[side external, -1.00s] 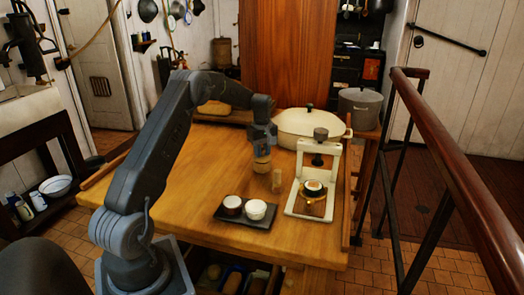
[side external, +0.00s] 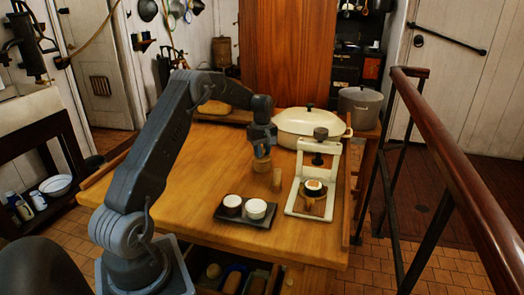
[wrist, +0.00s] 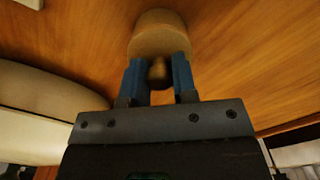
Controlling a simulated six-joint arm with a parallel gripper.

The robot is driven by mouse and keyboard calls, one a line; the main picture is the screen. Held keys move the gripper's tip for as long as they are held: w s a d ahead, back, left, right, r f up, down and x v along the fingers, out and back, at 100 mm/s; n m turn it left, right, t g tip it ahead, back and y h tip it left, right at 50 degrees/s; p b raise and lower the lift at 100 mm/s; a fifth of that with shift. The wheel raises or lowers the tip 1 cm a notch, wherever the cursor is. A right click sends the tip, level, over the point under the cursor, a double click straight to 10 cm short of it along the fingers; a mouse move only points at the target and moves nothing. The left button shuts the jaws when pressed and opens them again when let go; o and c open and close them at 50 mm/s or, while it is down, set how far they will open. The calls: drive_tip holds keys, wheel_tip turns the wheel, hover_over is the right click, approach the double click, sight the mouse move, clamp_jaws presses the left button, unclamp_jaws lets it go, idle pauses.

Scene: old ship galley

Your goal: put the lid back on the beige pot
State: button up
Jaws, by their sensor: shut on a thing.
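A large cream casserole (side external: 300,122) is behind. A white press stand (side external: 330,185) is to the right, and a dark tray (side external: 246,217) with two cups is in front.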

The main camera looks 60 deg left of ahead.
idle(0.3)
drive_tip(key=o, duration=1.5)
drive_tip(key=shift+c, duration=0.2)
drive_tip(key=shift+r, duration=3.5)
drive_tip(key=shift+c, duration=0.2)
clamp_jaws()
drive_tip(key=shift+f, duration=0.1)
drive_tip(key=shift+f, duration=2.15)
